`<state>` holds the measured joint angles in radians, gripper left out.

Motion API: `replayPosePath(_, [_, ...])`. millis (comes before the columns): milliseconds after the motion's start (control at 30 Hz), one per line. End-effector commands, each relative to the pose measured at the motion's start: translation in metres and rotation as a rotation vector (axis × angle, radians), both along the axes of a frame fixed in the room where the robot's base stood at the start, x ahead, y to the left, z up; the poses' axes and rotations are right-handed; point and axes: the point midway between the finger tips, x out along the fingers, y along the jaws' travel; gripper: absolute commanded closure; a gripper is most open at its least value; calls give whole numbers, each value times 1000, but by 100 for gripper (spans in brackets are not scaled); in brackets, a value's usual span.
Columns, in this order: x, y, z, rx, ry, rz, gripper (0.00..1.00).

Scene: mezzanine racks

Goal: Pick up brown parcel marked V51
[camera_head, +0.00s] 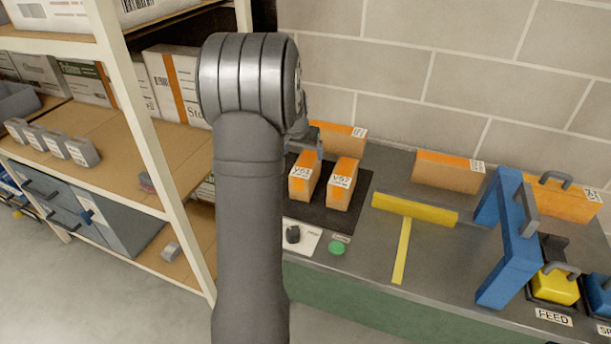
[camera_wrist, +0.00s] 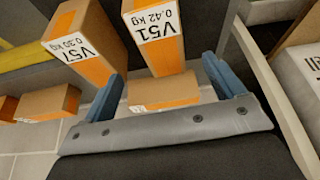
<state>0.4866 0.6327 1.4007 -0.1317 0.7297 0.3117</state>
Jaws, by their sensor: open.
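The brown parcel marked V51 (camera_head: 304,176) stands upright on a dark mat (camera_head: 325,216), with an orange band and a white top label. In the wrist view the V51 parcel (camera_wrist: 155,42) reads 0.42 kg. My gripper (camera_wrist: 164,70) is open, with one blue finger on each side of the image. The V51 parcel shows ahead, across the gap between the fingertips; I see no contact. In the head view my gripper (camera_head: 304,146) is partly hidden behind my arm, just behind the V51 parcel.
A similar parcel marked V57 (camera_head: 342,184) stands close to the right of V51. Another parcel (camera_head: 343,136) is behind them by the wall, and one (camera_head: 447,172) further right. A yellow T-shaped piece (camera_head: 414,208) and blue frame (camera_head: 508,237) lie right. A shelf rack (camera_head: 150,150) is left.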

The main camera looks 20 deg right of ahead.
Motion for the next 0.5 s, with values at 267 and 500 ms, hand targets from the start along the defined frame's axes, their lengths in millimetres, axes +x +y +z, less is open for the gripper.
replayPosePath(267, [15, -13, -48, 2, 1, -1, 13])
replayPosePath(500, [19, -16, -62, 1, 1, 0, 13])
